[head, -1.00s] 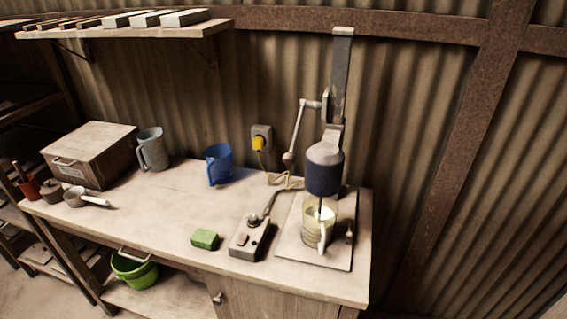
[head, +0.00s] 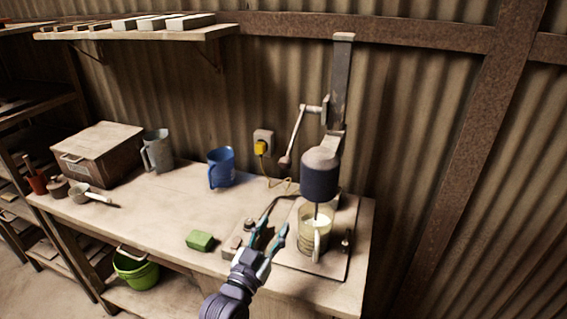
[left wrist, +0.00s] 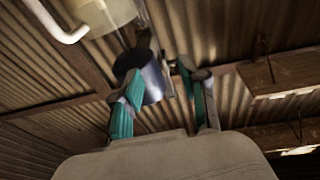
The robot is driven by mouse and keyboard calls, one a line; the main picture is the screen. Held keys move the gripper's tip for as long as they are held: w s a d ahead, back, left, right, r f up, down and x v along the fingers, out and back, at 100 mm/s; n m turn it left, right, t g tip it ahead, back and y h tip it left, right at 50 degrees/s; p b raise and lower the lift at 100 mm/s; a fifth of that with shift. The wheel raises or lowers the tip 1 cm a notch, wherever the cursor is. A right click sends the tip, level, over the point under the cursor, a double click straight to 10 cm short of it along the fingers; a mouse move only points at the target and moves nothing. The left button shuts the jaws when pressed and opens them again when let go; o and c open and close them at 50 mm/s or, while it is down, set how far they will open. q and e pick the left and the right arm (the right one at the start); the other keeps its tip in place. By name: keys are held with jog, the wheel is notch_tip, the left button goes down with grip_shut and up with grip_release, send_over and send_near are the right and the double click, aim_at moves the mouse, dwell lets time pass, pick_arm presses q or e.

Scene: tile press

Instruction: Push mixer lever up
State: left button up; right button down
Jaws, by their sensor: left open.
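The mixer (head: 321,172) stands on its plate at the right of the bench, its head lowered over a clear jug (head: 316,222). The mixer lever (head: 296,132) slants down to the left from its pivot on the post, with its knob (head: 285,162) at the low end. My left gripper (head: 272,222) is open and empty, in front of the mixer and below the knob, apart from the lever. In the left wrist view, the open fingers (left wrist: 160,78) show with the mixer head (left wrist: 153,80) beyond them. The lever cannot be made out there. My right gripper is not in view.
A control box (head: 234,240), partly hidden by my gripper, and a green sponge (head: 200,240) lie near the gripper. A blue jug (head: 221,168) and a yellow plug (head: 261,147) with its cable are left of the lever. A shelf (head: 140,34) hangs at upper left.

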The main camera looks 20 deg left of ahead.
aim_at(283, 167)
pick_arm(q)
jog(key=w+r+t+p, duration=0.1)
jog(key=w+r, duration=0.2)
jog(key=w, duration=0.1)
jog(key=w+a+r+y+p, duration=0.1)
jog(key=w+r, duration=0.2)
jog(key=w, duration=0.1)
jog(key=w+r+n+t+p, duration=0.1)
jog(key=w+r, duration=0.2)
jog(key=w, duration=0.2)
jog(key=shift+a+r+t+y, duration=0.15)
jog(key=shift+t+y, duration=0.15)
jog(key=shift+w+r, duration=0.1)
jog(key=shift+w, duration=0.35)
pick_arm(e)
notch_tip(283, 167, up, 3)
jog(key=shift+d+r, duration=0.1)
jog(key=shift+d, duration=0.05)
pick_arm(q)
jog(key=c, duration=0.7)
grip_shut()
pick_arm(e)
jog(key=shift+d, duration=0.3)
